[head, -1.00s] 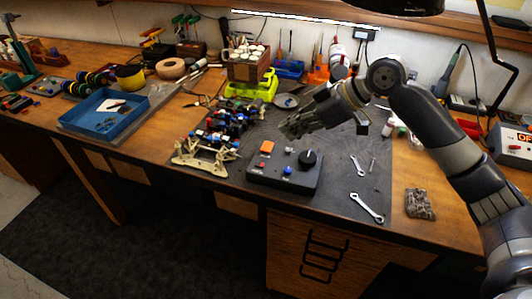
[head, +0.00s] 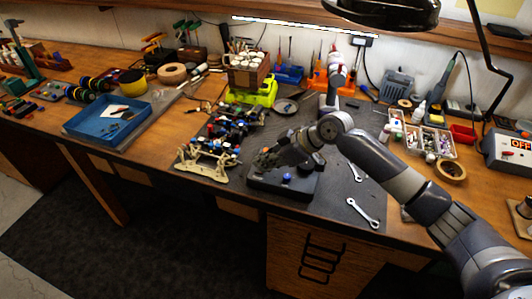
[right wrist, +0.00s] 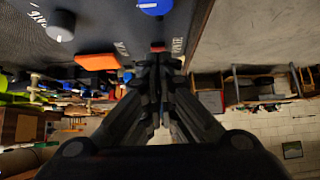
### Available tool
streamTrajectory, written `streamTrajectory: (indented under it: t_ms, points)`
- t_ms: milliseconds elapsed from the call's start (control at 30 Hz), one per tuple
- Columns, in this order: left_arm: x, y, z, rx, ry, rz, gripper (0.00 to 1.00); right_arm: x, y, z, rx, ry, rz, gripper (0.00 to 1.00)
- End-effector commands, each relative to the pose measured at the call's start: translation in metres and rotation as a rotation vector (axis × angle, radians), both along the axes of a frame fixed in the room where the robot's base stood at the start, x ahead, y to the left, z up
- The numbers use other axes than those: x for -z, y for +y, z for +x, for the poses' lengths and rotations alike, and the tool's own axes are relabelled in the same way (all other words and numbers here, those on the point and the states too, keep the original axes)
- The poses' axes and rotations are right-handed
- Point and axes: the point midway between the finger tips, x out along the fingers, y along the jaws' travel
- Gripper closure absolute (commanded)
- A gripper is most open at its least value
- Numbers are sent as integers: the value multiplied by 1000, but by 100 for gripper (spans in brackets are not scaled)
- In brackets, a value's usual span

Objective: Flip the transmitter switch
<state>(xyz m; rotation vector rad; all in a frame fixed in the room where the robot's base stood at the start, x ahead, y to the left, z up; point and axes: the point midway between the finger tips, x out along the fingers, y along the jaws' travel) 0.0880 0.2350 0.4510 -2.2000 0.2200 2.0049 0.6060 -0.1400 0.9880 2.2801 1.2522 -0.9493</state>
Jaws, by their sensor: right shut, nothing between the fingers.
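The transmitter is a dark box (head: 305,190) on the grey mat in the head view. A blue knob (head: 287,177) shows on its top. My right gripper (head: 262,160) is over the box's left part and hides most other controls. In the right wrist view, the box's top panel (right wrist: 100,20) carries an orange block (right wrist: 98,62), a grey knob (right wrist: 61,25), the blue knob (right wrist: 155,6) and a small red part (right wrist: 158,48). My right fingertips (right wrist: 159,60) are shut and empty, close to the red part. I cannot tell whether they touch it. My left gripper is out of view.
The racecar chassis (head: 210,160) lies just left of the transmitter. Wrenches (head: 363,213) lie on the mat to the right. A blue tray (head: 100,130) is at the left. A box with a display reading OFF (head: 508,150) stands at the far right.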

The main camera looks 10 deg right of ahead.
Motion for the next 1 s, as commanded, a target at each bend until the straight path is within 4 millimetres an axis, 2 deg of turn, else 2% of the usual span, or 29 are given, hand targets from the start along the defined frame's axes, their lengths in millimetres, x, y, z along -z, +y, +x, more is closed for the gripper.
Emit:
streamTrajectory:
  t_ms: [367, 633, 667, 1000]
  points:
    - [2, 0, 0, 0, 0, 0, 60, 2, 0, 0, -1, -1, 3, 100]
    - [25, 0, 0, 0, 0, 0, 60, 15, -2, -2, -1, -39, 70, 100]
    - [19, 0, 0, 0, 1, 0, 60, 8, -1, -2, -2, -40, 67, 100]
    - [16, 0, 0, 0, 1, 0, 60, 6, 1, 0, -3, -38, 65, 100]
